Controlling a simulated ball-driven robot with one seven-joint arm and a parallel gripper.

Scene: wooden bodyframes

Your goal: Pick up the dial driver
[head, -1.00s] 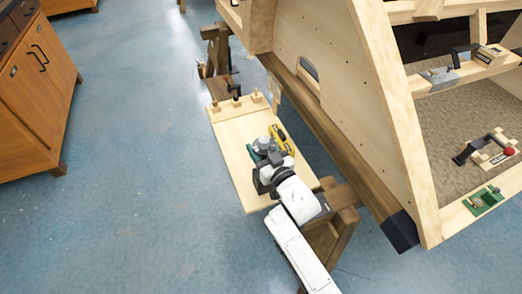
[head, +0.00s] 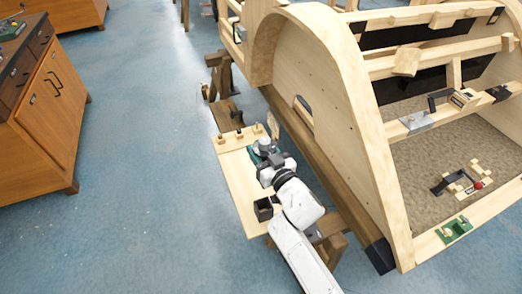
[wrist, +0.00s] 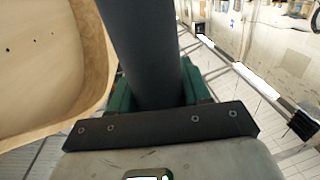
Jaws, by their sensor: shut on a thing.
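My gripper (wrist: 150,95) is shut on a thick dark grey cylinder (wrist: 140,50), which I take to be the dial driver. In the wrist view it stands out from between the green fingers and runs out of the top of the picture. In the head view my gripper (head: 266,156) is over the far part of the pale wooden board, with a grey rounded top (head: 264,144) showing at its end. My wrist hides much of the held thing, and I cannot tell its clearance from the board.
The pale board (head: 236,178) carries several small wooden pegs along its far edge and a dark open box (head: 263,210) near its front. The large wooden bodyframe (head: 372,130) rises close on the right. A wooden cabinet (head: 45,105) stands left, with clear blue floor between.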

